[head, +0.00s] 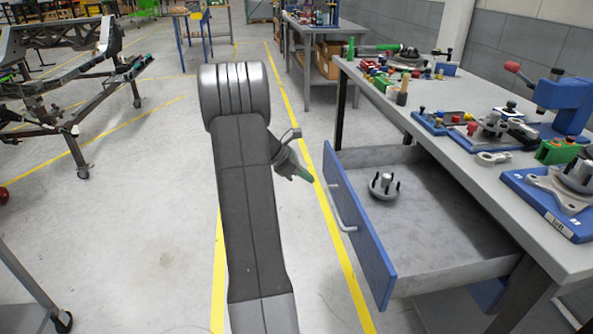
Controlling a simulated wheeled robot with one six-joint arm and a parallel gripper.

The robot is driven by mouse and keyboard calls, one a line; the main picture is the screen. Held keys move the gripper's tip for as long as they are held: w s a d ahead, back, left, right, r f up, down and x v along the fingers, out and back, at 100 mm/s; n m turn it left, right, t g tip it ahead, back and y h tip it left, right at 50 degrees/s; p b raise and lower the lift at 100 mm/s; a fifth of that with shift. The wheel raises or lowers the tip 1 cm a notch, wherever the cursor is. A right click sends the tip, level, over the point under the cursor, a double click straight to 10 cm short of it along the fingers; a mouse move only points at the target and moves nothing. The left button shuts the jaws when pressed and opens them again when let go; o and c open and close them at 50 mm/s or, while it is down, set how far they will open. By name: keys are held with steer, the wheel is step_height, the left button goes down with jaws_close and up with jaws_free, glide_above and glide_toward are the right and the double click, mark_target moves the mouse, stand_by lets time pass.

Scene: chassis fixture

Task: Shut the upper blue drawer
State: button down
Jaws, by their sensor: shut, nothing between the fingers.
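The upper blue drawer (362,245) is pulled out from under the workbench on the right. Its blue front faces left and carries a pale bar handle (341,210). Its grey tray shows, with a round metal part with upright pins (384,187) on its floor. My gripper (303,176) is at the end of my arm, just left of the drawer front's far end. It looks shut and empty, with a small gap to the front. My arm partly hides the gripper, and the fingertips are small in the picture.
The workbench top (440,110) holds tools, blue fixtures and a blue press (568,105). Part of another blue front (488,294) shows beneath the drawer. A chassis frame (75,65) stands at the left. The floor left of the drawer is clear, with yellow lines.

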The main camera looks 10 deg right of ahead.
steer(key=d+f, duration=0.2)
steer(key=d, duration=0.4)
steer(key=shift+w, duration=0.1)
